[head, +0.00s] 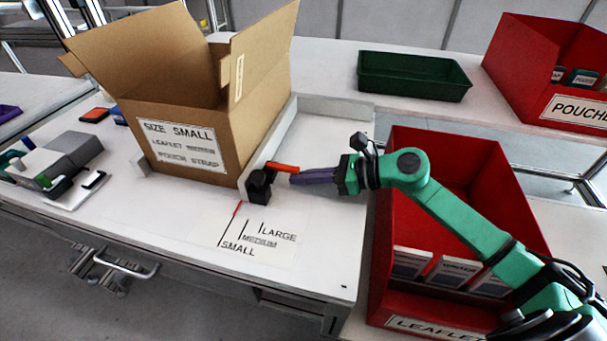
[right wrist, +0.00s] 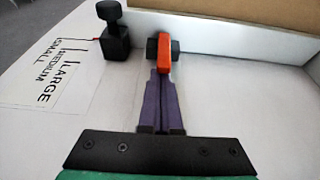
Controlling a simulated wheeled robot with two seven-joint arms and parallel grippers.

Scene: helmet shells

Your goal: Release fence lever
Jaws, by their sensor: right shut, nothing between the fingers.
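The fence lever (head: 282,167) is a red-orange bar on a black mount, beside the front end of the white fence (head: 254,170). It also shows in the right wrist view (right wrist: 164,53), straight ahead of my fingers. My right gripper (head: 297,177) has purple fingers, shut with nothing between them. In the right wrist view its fingertips (right wrist: 160,76) are at the near end of the lever; I cannot tell whether they touch it. A black block with a knob (right wrist: 115,32) stands left of the lever. My left gripper is not in view.
An open cardboard box (head: 185,125) stands left of the fence. A size scale marked small, medium and large (head: 250,235) lies in front. A red leaflet bin (head: 385,255) is under my right arm. A green tray (head: 413,75) and a red pouch bin (head: 530,85) stand behind.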

